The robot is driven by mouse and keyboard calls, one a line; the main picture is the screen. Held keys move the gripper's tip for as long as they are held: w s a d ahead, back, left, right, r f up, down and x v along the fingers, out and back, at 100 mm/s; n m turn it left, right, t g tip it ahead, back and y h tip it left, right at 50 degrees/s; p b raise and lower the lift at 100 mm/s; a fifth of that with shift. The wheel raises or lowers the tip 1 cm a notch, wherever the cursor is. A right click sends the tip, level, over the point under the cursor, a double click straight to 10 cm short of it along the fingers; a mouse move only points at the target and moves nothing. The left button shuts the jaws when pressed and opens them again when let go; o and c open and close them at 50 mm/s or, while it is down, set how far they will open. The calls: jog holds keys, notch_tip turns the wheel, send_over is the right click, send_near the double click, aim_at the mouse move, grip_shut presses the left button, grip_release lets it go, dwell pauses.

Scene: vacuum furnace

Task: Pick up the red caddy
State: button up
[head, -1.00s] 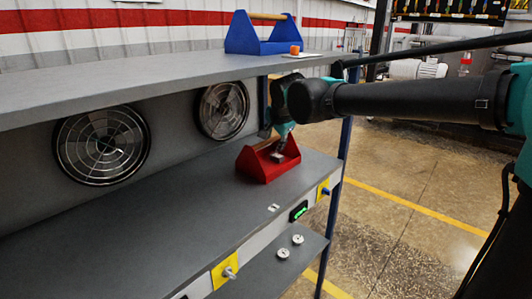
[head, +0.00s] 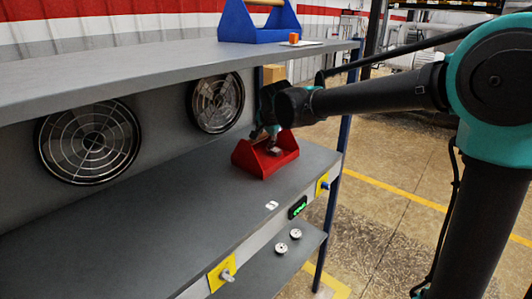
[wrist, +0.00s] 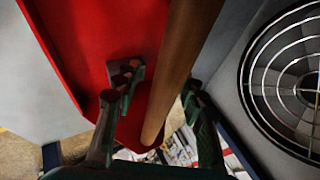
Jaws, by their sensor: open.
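The red caddy (head: 262,165) stands on the grey middle shelf, near its right end. Its inside and wooden bar handle (wrist: 184,60) fill much of the wrist view, where its red wall (wrist: 85,35) also shows. My gripper (head: 270,140) is over the caddy in the head view. In the wrist view my gripper (wrist: 158,97) is open, one finger on each side of the handle. A small grey piece shows against the red inside; I cannot tell whether it belongs to the caddy. My gripper partly hides the caddy's top in the head view.
The upper shelf (head: 120,75) overhangs the caddy and holds a blue caddy (head: 258,28) and a small orange block (head: 294,38). Round fan grilles (head: 90,142) line the back panel. A blue post (head: 337,180) stands at the right. The shelf left of the caddy is clear.

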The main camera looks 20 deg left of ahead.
jog(key=shift+f, duration=0.15)
grip_shut()
dwell(0.4)
